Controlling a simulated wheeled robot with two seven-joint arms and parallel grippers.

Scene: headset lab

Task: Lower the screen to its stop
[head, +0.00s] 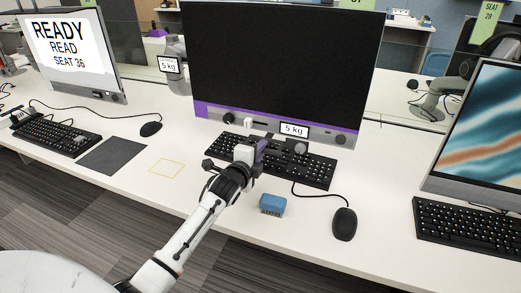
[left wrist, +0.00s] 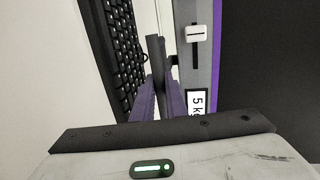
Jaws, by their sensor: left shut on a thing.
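The large black screen (head: 282,62) stands upright at the middle seat, with a purple strip and a grey lower bezel. A 5 kg label (head: 294,130) is on its lower edge; the label also shows in the left wrist view (left wrist: 196,104). My left gripper (head: 262,148) is at the lower edge of the screen, above the keyboard. Its purple fingers (left wrist: 158,100) are shut on a dark bar (left wrist: 156,50) in front of the bezel. How the bar joins the screen is hidden. My right gripper is not in view.
A black keyboard (head: 314,170) lies under the gripper. A blue box (head: 272,205) and a black mouse (head: 343,224) lie in front of it. A white slider (left wrist: 197,33) is on the bezel. Other screens stand left (head: 72,50) and right (head: 488,130). The desk left of the gripper is mostly clear.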

